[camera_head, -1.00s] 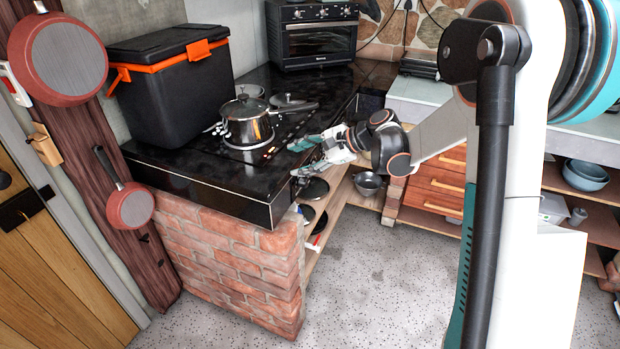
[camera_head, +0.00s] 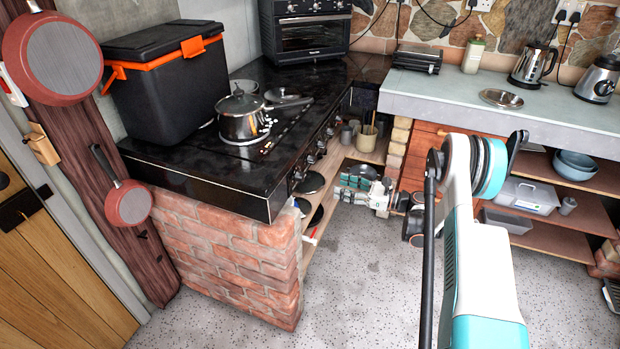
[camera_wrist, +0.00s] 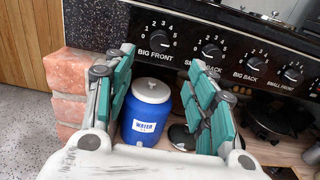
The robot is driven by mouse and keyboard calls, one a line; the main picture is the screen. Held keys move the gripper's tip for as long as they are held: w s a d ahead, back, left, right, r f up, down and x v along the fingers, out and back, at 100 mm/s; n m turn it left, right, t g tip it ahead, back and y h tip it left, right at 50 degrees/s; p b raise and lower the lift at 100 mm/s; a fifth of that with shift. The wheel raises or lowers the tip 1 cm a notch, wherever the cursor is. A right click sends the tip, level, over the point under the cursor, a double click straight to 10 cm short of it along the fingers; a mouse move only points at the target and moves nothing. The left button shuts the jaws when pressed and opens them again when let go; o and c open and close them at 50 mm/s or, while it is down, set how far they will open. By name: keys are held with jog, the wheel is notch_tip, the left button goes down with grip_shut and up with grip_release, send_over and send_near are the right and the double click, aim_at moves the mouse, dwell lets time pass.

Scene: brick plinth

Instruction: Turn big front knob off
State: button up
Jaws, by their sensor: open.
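The big front knob (camera_wrist: 160,42) is a round black knob above its "BIG FRONT" label on the black stove panel in the wrist view. Its exact setting is too small to read. My gripper (camera_wrist: 162,58) is open and empty, its teal-padded fingers spread on either side of that knob's place in the picture. I see no contact with the knob. In the head view my gripper (camera_head: 353,187) is to the right of the stove front (camera_head: 302,172), apart from it and below counter height.
Other knobs, labelled small back (camera_wrist: 211,52), big back (camera_wrist: 253,64) and small front (camera_wrist: 293,75), sit to the right. A blue water container (camera_wrist: 146,117) stands below the panel. A steel pot (camera_head: 243,118) is on the cooktop. Brick plinth (camera_head: 235,255); the floor in front is clear.

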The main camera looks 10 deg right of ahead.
aim_at(304, 177)
jog(key=b+x, duration=0.4)
jog(key=x, duration=0.9)
jog(key=shift+w+a, duration=0.2)
jog(key=shift+a, duration=0.1)
jog(key=c, duration=1.1)
